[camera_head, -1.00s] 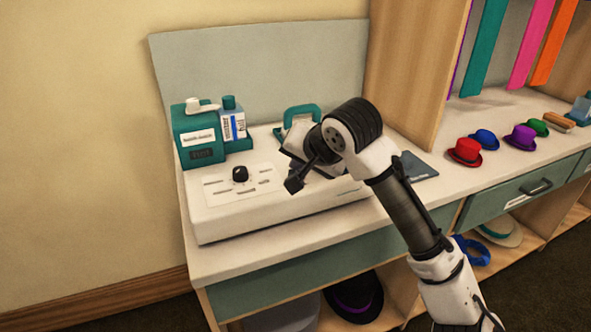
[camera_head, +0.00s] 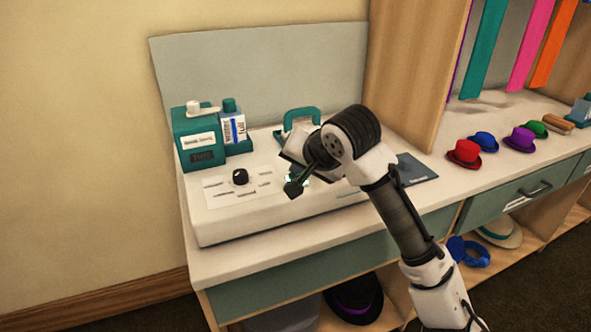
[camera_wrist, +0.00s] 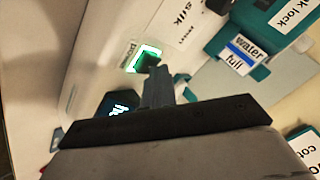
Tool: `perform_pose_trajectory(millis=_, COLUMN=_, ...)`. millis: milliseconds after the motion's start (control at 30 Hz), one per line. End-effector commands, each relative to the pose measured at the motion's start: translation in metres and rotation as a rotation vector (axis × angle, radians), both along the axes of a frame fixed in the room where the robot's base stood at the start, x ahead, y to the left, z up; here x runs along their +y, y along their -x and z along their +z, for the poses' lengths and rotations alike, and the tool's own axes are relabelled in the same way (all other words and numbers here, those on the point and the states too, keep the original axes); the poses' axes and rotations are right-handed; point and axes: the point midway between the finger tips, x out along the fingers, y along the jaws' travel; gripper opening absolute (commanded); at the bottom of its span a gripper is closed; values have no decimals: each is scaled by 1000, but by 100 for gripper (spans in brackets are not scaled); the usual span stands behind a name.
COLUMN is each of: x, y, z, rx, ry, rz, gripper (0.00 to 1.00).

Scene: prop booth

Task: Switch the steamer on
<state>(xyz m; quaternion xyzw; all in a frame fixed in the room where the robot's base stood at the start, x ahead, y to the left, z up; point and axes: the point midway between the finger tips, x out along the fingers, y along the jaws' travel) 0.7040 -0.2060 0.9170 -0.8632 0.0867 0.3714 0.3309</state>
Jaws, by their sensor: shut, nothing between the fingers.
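The steamer (camera_head: 230,215) is a wide white box on the bench, with a black dial (camera_head: 240,177) on its top panel. In the wrist view, the power button (camera_wrist: 144,56) glows green in a bright frame, beside the word "power". A dark display (camera_wrist: 117,108) near it shows lit letters beginning with "h"; my gripper hides the rest. My gripper (camera_head: 291,190) is shut and empty, its tips low over the right part of the steamer. In the wrist view its fingertips (camera_wrist: 151,66) overlap the button's edge; I cannot tell whether they touch.
A teal unit (camera_head: 197,140) and a bottle labelled "water full" (camera_head: 233,128) stand at the steamer's back left. A teal handle (camera_head: 300,115) rises behind my gripper. Small coloured hats, including a red one (camera_head: 464,153), sit on the right shelf.

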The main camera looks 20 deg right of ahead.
Motion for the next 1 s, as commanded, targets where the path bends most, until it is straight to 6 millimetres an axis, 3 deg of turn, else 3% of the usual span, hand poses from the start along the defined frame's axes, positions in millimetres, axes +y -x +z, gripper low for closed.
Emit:
perform_pose_trajectory(millis=367, x=0, y=0, z=5, rx=-1, ry=0, rz=1, gripper=0)
perform_pose_trajectory(millis=1000, x=0, y=0, z=64, rx=-2, ry=-1, rz=-1, gripper=0)
